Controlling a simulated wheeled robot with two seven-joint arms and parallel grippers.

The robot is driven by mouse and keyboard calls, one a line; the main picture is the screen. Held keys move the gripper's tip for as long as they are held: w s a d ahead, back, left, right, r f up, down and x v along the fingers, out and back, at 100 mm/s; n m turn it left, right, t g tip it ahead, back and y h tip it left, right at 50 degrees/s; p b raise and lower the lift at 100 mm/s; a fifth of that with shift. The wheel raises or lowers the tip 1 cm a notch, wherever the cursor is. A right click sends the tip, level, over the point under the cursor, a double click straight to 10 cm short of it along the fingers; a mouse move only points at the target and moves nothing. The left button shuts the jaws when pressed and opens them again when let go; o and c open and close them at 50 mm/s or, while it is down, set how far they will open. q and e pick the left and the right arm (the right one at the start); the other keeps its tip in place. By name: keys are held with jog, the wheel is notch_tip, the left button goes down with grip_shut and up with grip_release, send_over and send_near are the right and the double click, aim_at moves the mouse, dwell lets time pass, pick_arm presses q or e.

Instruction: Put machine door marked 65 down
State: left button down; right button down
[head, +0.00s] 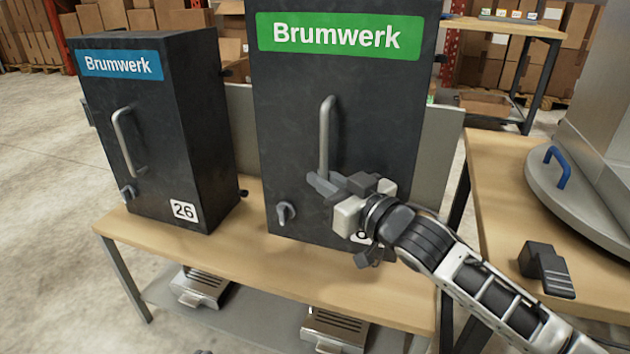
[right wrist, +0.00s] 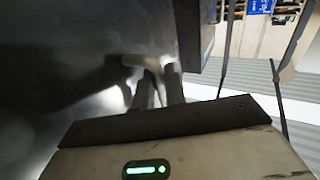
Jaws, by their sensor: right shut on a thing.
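The dark machine with a green Brumwerk label has a front door (head: 290,120) that looks flush with its body. Its white number plate (head: 361,238) is mostly hidden behind my right gripper; one digit shows in part, so I cannot read 65. A grey upright bar handle (head: 327,130) is on this door, with a small latch knob (head: 286,212) below left. My right gripper (head: 318,181) is shut on the handle's lower end. In the right wrist view the fingers (right wrist: 158,92) meet the pale handle (right wrist: 145,61) against the dark door. My left gripper is not seen.
A smaller dark machine (head: 140,140) with a blue label and number 26 stands left on the wooden bench (head: 250,262). Metal trays sit on the shelf below. At right, another table (head: 500,200) holds a dark block (head: 546,270) and a round grey lid with a blue handle (head: 558,166).

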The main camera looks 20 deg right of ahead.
jog(key=shift+f, duration=0.25)
notch_tip(320, 180, down, 5)
jog(key=shift+f+b, duration=0.1)
jog(key=shift+b, duration=1.15)
jog(key=c, duration=1.7)
grip_release()
jog(key=shift+f, duration=0.3)
jog(key=shift+o, duration=1.2)
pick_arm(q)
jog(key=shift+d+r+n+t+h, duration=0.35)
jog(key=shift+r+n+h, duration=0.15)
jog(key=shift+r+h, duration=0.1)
